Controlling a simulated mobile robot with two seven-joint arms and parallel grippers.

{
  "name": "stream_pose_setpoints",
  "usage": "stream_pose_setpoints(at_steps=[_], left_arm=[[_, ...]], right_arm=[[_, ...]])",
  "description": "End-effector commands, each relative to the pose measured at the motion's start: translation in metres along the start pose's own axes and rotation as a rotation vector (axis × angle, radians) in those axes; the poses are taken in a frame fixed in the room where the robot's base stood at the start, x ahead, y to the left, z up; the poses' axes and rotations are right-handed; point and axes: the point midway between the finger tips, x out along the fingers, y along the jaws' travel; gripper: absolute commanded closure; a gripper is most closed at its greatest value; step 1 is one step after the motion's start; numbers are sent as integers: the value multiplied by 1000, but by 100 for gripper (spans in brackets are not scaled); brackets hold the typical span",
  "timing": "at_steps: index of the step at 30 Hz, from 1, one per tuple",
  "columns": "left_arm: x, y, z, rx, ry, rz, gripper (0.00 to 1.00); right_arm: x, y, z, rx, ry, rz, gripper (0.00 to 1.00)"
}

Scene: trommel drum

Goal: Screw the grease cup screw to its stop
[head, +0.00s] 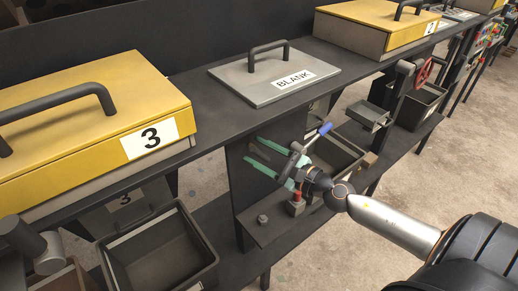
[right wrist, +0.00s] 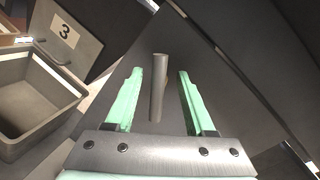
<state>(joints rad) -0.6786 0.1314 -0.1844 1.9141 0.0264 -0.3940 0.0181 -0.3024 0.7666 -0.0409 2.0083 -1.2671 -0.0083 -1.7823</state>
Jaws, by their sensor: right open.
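My right gripper (head: 252,150) is open, its two green fingers pointing at the dark upright panel below the bench top. In the right wrist view the gripper (right wrist: 160,72) has a plain grey rod (right wrist: 157,88) between its fingers. There is a gap on both sides of the rod, so neither finger seems to touch it. The rod may be part of the grease cup screw, but I cannot tell for sure, and its thread is not visible. In the head view a short dark bar (head: 259,152) shows between the fingertips. My left gripper is not in view.
A red-topped block (head: 296,203) and a small grey nut-like piece (head: 262,218) sit on the ledge below my gripper. A blue-handled lever (head: 320,132) is close to its right. An open bin (head: 160,256) stands lower left. The BLANK cover (head: 262,90) lies above.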

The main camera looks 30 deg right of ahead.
Motion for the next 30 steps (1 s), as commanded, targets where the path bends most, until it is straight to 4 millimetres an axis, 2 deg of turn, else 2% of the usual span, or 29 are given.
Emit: stream_pose_setpoints(at_steps=[8, 23, 30], left_arm=[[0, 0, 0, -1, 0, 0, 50], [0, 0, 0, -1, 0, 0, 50], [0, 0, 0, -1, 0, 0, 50]], right_arm=[[1, 1, 0, 1, 0, 1, 46], [1, 1, 0, 1, 0, 2, 100], [1, 1, 0, 1, 0, 3, 100]])
